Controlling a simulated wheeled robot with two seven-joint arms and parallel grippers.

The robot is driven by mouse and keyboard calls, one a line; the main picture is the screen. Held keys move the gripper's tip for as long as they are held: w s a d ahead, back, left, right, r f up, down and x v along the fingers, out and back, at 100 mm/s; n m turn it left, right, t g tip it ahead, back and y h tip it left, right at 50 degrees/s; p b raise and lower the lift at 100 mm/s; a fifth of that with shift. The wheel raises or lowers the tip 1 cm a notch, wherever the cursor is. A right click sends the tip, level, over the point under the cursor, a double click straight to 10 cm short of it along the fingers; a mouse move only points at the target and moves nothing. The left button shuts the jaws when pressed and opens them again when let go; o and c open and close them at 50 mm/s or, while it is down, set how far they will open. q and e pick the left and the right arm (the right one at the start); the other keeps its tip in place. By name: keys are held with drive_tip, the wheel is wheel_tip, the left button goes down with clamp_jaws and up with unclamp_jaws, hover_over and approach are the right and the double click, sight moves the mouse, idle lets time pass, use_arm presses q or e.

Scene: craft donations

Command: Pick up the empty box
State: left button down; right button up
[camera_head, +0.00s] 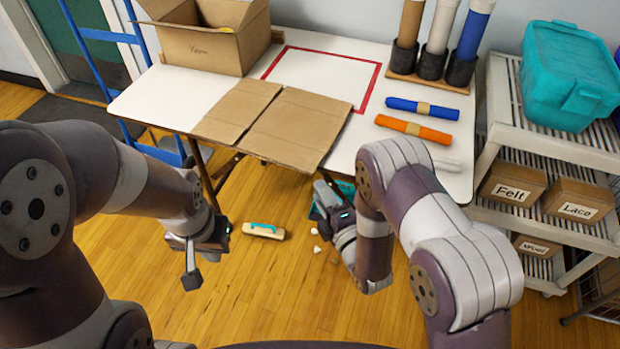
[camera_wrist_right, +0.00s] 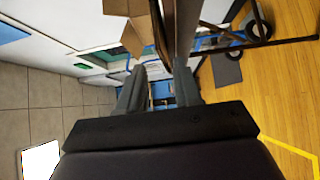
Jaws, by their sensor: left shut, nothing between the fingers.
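My left gripper (camera_head: 193,272) is shut and empty, in front of and below the table's left front edge, apart from the box. My right gripper (camera_head: 325,200) is just in front of the table edge, partly hidden by my arm; the right wrist view shows its fingers (camera_wrist_right: 159,88) apart, with nothing evident gripped.
A red-outlined area (camera_head: 320,72) on the table is clear. Blue (camera_head: 422,107) and orange (camera_head: 414,129) rolls lie at right, before upright tubes (camera_head: 435,45). A shelf cart (camera_head: 550,150) with labelled boxes and a teal bin (camera_head: 570,75) stands right. A brush (camera_head: 264,231) lies on the floor.

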drive_tip(key=b+x, duration=0.1)
drive_tip(key=x, duration=0.6)
drive_tip(key=shift+w, duration=0.1)
